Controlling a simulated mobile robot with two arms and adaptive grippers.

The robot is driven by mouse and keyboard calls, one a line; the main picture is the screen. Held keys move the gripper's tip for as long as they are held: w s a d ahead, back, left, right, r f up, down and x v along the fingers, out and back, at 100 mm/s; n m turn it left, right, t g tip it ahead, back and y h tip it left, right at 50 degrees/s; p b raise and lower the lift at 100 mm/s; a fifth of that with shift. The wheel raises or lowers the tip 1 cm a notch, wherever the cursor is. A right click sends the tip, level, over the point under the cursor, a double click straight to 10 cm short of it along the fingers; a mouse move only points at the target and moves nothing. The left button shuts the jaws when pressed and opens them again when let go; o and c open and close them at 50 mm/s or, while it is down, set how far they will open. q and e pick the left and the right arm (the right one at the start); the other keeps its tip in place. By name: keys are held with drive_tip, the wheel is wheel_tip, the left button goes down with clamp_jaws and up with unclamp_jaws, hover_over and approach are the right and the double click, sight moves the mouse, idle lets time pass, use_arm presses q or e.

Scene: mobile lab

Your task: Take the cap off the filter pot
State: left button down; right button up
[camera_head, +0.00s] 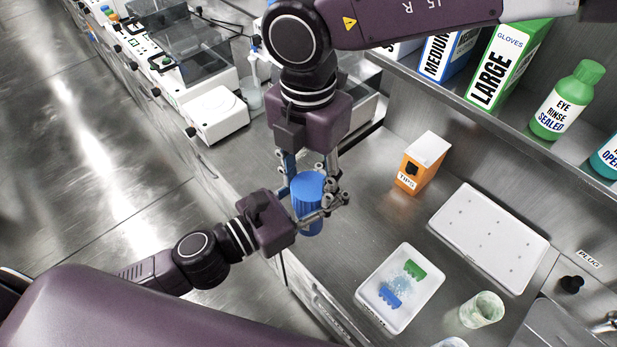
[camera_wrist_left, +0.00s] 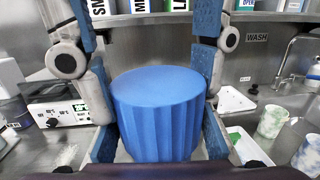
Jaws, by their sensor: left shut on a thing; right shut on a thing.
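The filter pot's blue ribbed cap (camera_head: 308,186) is between both grippers near the bench's front edge; in the left wrist view the cap (camera_wrist_left: 158,110) is upright and fills the middle. My right gripper (camera_head: 312,178) comes down from above and is shut on the cap, one finger on each side. My left gripper (camera_head: 318,214) comes in from the left, lower down, and is shut around the filter pot. The pot's body is mostly hidden by the cap and fingers, and I cannot see a gap between cap and pot.
An orange tips box (camera_head: 415,172), a white tray (camera_head: 378,311) with blue and green pieces, a pale cup (camera_head: 482,310) and a white board (camera_head: 490,238) stand to the right. White instruments (camera_head: 215,115) line the bench at back left. A shelf with glove boxes (camera_head: 508,62) overhangs the right.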

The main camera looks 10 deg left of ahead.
drive_tip(key=shift+w+a+r, duration=0.1)
drive_tip(key=shift+w+r, duration=0.05)
drive_tip(key=shift+w, duration=0.25)
drive_tip(key=o, duration=1.2)
drive_tip(key=shift+c, duration=0.2)
drive_tip(key=shift+o, duration=0.7)
drive_tip(key=shift+s, duration=0.15)
drive_tip(key=shift+s+r, duration=0.1)
drive_tip(key=shift+r, duration=2.35)
wheel_tip(320, 180, up, 6)
drive_tip(key=shift+m, duration=0.4)
drive_tip(key=f, duration=1.1)
drive_tip(key=shift+d+f, duration=0.25)
drive_tip(key=shift+d, duration=0.05)
